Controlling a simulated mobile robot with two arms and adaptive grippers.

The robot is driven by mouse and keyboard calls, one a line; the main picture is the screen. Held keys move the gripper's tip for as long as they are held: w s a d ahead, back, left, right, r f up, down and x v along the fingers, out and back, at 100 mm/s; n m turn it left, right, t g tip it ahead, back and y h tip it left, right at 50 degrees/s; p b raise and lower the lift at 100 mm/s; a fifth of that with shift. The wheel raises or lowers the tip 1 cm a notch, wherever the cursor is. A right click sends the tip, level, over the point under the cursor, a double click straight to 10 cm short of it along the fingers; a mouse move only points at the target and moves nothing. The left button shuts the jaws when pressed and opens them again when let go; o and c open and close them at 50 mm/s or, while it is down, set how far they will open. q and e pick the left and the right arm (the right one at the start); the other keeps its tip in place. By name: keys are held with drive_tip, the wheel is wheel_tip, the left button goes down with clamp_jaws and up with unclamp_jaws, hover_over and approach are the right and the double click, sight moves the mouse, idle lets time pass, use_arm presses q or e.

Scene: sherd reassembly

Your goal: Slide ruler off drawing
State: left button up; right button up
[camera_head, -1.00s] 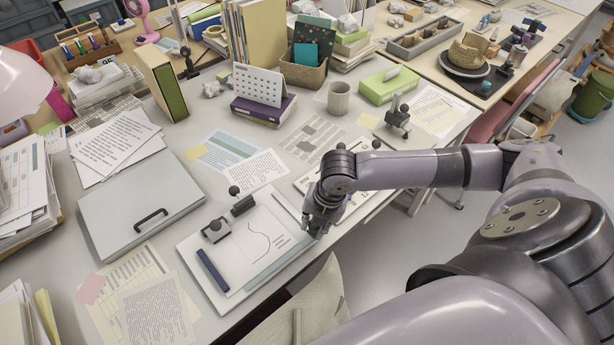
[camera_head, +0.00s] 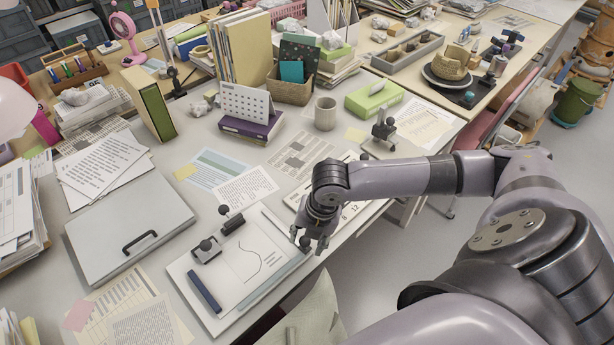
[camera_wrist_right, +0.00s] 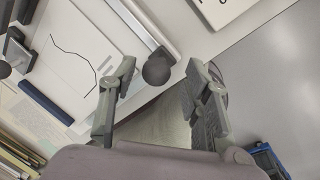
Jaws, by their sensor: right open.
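The drawing (camera_head: 248,262) is a white sheet with a thin curved line on a pale board at the table's front edge. It also shows in the right wrist view (camera_wrist_right: 75,55). A silver-grey bar that looks like the ruler (camera_wrist_right: 150,25) lies along the drawing's right side. A dark ball knob (camera_wrist_right: 157,70) shows at its near end. My right gripper (camera_head: 309,241) is open at that end, with its fingers (camera_wrist_right: 160,84) on either side of the knob. I cannot tell whether they touch it. My left gripper is not in view.
A dark blue bar (camera_head: 204,292) lies on the board's left part. Two dark blocks with ball knobs, one here (camera_head: 207,250), stand at its back edge. A grey case (camera_head: 130,228) lies to the left. A chair (camera_head: 310,318) stands below the table's front edge.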

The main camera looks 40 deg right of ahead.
wheel_tip(320, 180, up, 10)
drive_tip(key=s+d, duration=0.1)
drive_tip(key=shift+s+d, duration=0.15)
drive_tip(key=shift+s, duration=0.15)
idle(0.4)
